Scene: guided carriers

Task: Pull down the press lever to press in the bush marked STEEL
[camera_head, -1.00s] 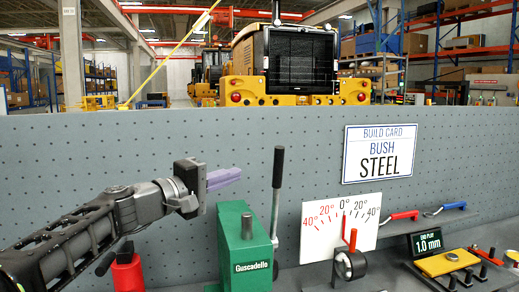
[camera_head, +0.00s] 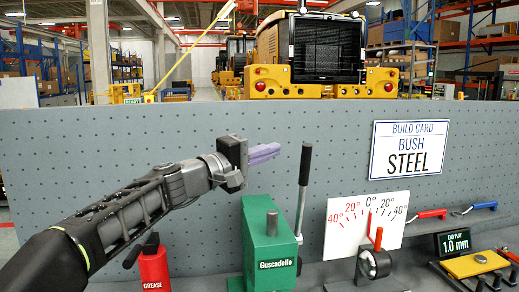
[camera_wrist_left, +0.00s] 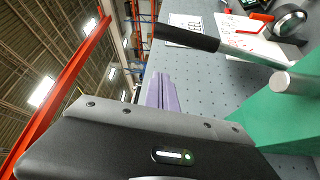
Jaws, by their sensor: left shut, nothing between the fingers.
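The press (camera_head: 270,240) is a green block labelled Guscadello, with a metal post on top. Its lever (camera_head: 305,165) has a black grip on a metal shaft and stands nearly upright at the press's right side. The lever's grip also shows in the left wrist view (camera_wrist_left: 187,38), above my finger tips and apart from them. My left gripper (camera_head: 265,153), with purple fingers, is shut and empty, in the air above the press and just left of the grip in the head view. The build card (camera_head: 408,149) reads BUSH STEEL. I cannot make out the bush. My right gripper is out of view.
A grey pegboard (camera_head: 130,150) stands behind. A red grease can (camera_head: 154,268) is left of the press. To the right are an angle dial (camera_head: 350,222), a yellow plate (camera_head: 474,264), an end-play display reading 1.0 mm (camera_head: 455,242) and red and blue handles.

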